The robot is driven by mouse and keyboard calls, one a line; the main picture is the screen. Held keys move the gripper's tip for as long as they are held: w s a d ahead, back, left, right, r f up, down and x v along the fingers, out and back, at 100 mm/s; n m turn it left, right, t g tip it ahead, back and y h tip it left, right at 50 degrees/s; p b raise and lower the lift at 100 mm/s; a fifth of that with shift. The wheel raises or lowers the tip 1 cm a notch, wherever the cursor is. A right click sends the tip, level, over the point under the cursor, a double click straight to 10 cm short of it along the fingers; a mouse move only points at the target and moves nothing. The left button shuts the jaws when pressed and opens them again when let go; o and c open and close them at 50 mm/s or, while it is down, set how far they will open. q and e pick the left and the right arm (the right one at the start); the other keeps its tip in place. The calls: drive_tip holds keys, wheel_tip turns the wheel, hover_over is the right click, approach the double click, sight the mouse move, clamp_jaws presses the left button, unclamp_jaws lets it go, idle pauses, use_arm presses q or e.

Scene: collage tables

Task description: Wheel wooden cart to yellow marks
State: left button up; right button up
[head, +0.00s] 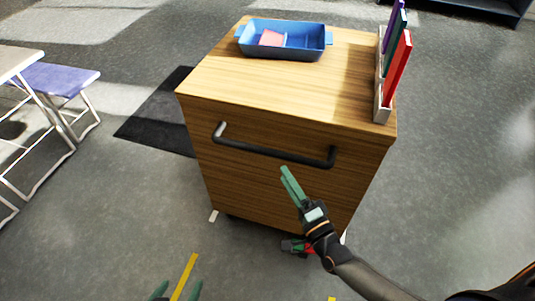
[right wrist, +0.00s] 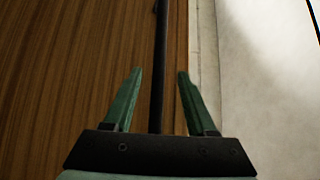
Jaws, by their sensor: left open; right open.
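The wooden cart (head: 250,185) stands in the middle of the head view, with a dark bar handle (head: 275,152) across its near face. My right gripper (head: 288,180) is open just in front of the handle's right half. In the right wrist view, the handle (right wrist: 160,60) runs between its two open fingers (right wrist: 158,75), with the wood face (right wrist: 60,70) behind. I cannot tell whether they touch the bar. My left gripper (head: 176,291) is open and empty at the bottom edge, mostly out of frame. A yellow mark (head: 185,276) lies beside it; another (head: 331,298) barely shows.
A blue tray (head: 283,53) with a pink item (head: 271,38) and a rack (head: 380,100) of upright coloured items sit on the cart. A purple stool (head: 58,79) and white table (head: 15,58) stand left. A dark mat (head: 155,118) lies beside the cart. Near floor is mostly clear.

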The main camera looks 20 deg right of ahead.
sight(269, 152)
drive_tip(key=x, duration=0.9)
drive_tip(key=shift+w+a+b, duration=0.15)
drive_tip(key=shift+w+b, duration=0.15)
drive_tip(key=shift+w, duration=0.1)
clamp_jaws()
idle(0.9)
